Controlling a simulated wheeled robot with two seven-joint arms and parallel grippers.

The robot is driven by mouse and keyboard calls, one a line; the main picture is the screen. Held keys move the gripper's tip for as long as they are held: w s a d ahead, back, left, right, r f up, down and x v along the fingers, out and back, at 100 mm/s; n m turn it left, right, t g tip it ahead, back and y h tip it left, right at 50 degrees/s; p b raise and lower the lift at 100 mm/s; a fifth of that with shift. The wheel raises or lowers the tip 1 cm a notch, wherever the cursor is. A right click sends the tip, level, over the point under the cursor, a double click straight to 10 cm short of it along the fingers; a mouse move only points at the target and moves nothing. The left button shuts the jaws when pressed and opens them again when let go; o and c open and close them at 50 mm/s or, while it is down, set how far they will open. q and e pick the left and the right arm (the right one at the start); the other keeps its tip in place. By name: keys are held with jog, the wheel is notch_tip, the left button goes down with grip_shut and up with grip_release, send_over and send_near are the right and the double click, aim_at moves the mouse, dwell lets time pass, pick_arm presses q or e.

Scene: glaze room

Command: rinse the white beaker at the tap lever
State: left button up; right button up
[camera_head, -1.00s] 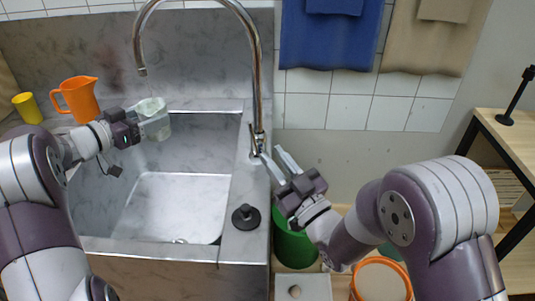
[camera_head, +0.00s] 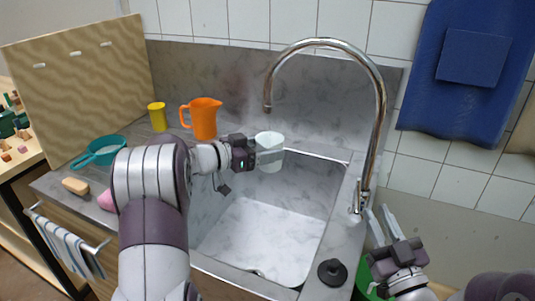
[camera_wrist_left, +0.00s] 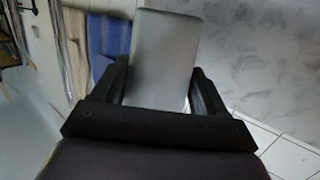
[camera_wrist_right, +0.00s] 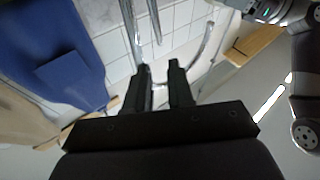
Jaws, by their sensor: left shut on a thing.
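The white beaker (camera_head: 269,139) is held by my left gripper (camera_head: 270,156), which is shut on it over the sink. It looks upright, just below the spout tip (camera_head: 267,108) in the head view; no water stream is visible. The beaker also fills the middle of the left wrist view (camera_wrist_left: 165,50). The tap lever (camera_head: 358,208) is at the foot of the chrome tap (camera_head: 379,110). My right gripper (camera_head: 380,216) is open, its two long fingers apart and empty, close to the right of the lever. I cannot tell whether a finger touches it.
An orange jug (camera_head: 204,118) and a yellow cup (camera_head: 157,117) stand behind the left arm. A teal strainer (camera_head: 100,151), a sponge (camera_head: 75,186) and a black plug (camera_head: 332,272) lie around the sink (camera_head: 262,235).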

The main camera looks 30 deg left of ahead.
grip_shut()
notch_tip(320, 180, up, 4)
jog(key=r+n+t+h, duration=0.1)
jog(key=n+t+h, duration=0.15)
jog(key=t, duration=0.25)
send_over(358, 198)
jog(key=s+d, duration=0.2)
jog(key=s, duration=0.1)
jog(key=w+a+r+m+t+h, duration=0.2)
jog(key=a+t+h, duration=0.25)
jog(key=h, duration=0.55)
jog(key=s+a+f+n+g+h, duration=0.3)
jog(key=s+a+f+g+h, duration=0.5)
jog(key=s+a+g+h, duration=0.25)
jog(key=w+d+r, duration=0.1)
jog(key=w+d, duration=0.8)
jog(key=shift+d+r+t, duration=0.2)
jog(key=shift+r+t, duration=0.1)
jog(key=shift+t, duration=0.1)
